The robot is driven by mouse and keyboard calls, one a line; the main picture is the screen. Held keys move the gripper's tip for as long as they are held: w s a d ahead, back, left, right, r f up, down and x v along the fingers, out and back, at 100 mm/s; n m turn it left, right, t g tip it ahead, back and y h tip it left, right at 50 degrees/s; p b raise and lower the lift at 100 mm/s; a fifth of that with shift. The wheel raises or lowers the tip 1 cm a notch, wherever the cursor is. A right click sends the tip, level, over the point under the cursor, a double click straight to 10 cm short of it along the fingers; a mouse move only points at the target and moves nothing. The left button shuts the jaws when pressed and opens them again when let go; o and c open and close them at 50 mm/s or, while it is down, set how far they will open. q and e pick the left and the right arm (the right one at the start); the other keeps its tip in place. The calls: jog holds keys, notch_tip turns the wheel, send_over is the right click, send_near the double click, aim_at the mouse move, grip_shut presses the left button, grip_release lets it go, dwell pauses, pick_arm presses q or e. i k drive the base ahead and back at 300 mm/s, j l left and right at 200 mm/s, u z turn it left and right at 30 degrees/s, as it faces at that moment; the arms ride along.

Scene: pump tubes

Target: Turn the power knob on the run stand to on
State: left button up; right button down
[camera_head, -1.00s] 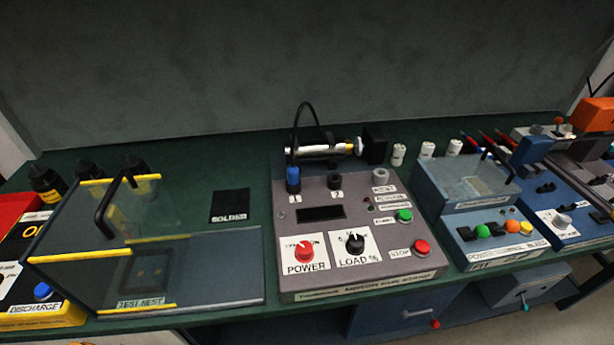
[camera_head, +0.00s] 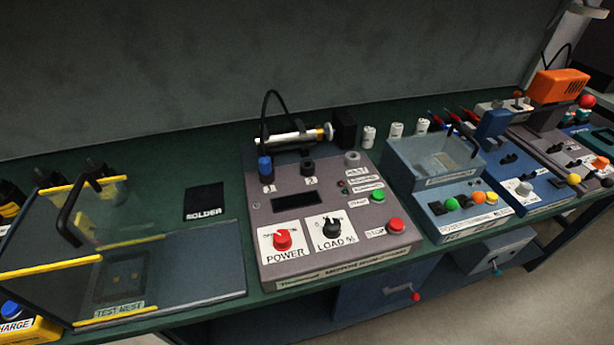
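The run stand (camera_head: 335,262) is a grey sloped panel on the green bench, near the middle of the view. Its red power knob (camera_head: 283,240) sits on a white plate marked POWER at the panel's lower left. The knob's exact pointing direction is too small to read. A black load knob (camera_head: 331,227) is to its right. The panel's display (camera_head: 297,201) is dark. A green button (camera_head: 378,196) and a red stop button (camera_head: 396,226) are on the right side. Neither of my grippers shows in this view.
A clear-lidded test nest (camera_head: 200,272) with yellow edges stands left of the stand. A blue box with coloured buttons (camera_head: 470,217) stands close on the right, with more machines beyond. A horizontal tube (camera_head: 285,138) is mounted behind the panel. Floor is open at front right.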

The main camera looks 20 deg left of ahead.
aim_at(282, 240)
jog(key=k+j+z, duration=0.35)
jog(key=j, duration=0.2)
jog(key=k+j+z, duration=0.35)
jog(key=j, duration=0.15)
jog(key=i+j, duration=0.05)
